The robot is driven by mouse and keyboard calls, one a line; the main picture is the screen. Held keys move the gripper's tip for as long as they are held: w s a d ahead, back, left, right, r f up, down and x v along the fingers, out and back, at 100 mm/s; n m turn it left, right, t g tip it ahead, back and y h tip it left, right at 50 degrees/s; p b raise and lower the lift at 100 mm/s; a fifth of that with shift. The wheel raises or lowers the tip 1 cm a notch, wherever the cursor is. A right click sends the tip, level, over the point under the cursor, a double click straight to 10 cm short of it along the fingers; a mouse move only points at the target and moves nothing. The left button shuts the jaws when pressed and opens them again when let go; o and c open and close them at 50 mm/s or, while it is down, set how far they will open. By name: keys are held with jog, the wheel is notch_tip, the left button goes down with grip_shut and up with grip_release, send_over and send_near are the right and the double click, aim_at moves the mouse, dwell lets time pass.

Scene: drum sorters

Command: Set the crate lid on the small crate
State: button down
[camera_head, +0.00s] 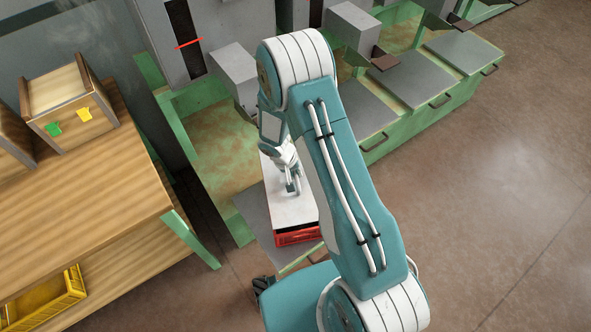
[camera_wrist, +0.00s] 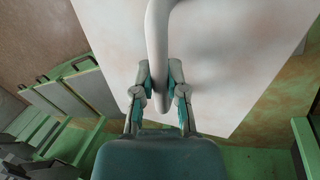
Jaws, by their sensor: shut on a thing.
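The crate lid (camera_head: 290,211) is a flat white panel with a white bar handle (camera_wrist: 158,35). My gripper (camera_wrist: 160,90) is shut on that handle; in the head view it (camera_head: 292,187) is above the lid. The small crate (camera_head: 298,238) is red and lies under the lid's near end, with only its near side showing. A dark strip shows between lid edge and crate. I cannot tell whether the lid rests on the rim or hangs just above it. The lid hides the crate's inside. In the wrist view the lid (camera_wrist: 235,60) fills the upper right.
A grey plate (camera_head: 255,215) on a green frame lies under the crate. Grey-and-green machines (camera_head: 425,70) run to the upper right. A wooden bench (camera_head: 95,190) stands left with wooden boxes (camera_head: 70,105) on top and a yellow crate (camera_head: 45,300) below. The floor at right is clear.

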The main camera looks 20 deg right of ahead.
jog(key=shift+a+f, duration=0.2)
jog(key=shift+f, duration=0.4)
jog(key=shift+x, duration=1.2)
jog(key=shift+a+f, duration=0.25)
jog(key=shift+f, duration=0.8)
jog(key=shift+f, duration=0.45)
jog(key=c, duration=0.6)
grip_release()
